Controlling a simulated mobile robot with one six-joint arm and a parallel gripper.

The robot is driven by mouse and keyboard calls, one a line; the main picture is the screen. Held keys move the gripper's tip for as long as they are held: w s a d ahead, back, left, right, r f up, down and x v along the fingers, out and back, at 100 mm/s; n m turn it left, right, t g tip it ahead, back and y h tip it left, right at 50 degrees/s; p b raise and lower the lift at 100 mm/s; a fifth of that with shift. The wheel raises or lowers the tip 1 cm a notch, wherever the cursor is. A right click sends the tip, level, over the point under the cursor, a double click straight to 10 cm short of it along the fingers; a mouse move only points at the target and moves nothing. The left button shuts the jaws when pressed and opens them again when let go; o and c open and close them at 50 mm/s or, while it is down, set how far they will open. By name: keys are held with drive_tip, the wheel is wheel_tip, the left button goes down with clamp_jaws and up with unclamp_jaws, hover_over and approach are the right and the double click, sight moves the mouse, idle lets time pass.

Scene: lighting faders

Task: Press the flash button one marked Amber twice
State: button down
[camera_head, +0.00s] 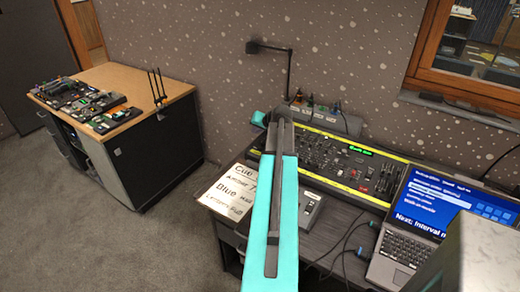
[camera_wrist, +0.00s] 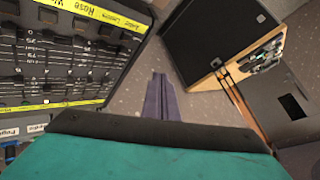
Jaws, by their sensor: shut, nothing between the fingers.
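The lighting console (camera_head: 345,158), dark with yellow label strips and a green display, stands on the desk behind my arm. It also shows at the upper left of the wrist view (camera_wrist: 62,62), with rows of faders. One strip label there reads Rose; others are too small or blurred to read surely. I cannot single out the Amber flash button. My gripper (camera_wrist: 160,82) is shut and empty, its fingers pointing away from the console's edge, apart from it. In the head view my teal arm hides part of the console's left side, and the fingertips are not clear.
A white cue sheet (camera_head: 232,190) lies on the desk left of my arm. An open laptop (camera_head: 440,215) stands at the right. A desk lamp (camera_head: 288,72) rises behind. A wooden-topped cabinet (camera_head: 150,90) stands at the left.

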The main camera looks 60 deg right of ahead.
drive_tip(key=shift+s+d+r, duration=0.4)
drive_tip(key=shift+s+d, duration=0.15)
drive_tip(key=shift+d, duration=0.1)
drive_tip(key=b, duration=0.3)
hover_over(260, 149)
drive_tip(key=s+a, duration=0.1)
drive_tip(key=shift+f, duration=3.6)
drive_tip(key=shift+d+f+b, duration=0.1)
drive_tip(key=shift+f+b, duration=0.6)
drive_tip(key=shift+f, duration=0.1)
drive_tip(key=shift+f, duration=0.15)
drive_tip(key=shift+f+b, duration=0.25)
drive_tip(key=shift+b, duration=0.2)
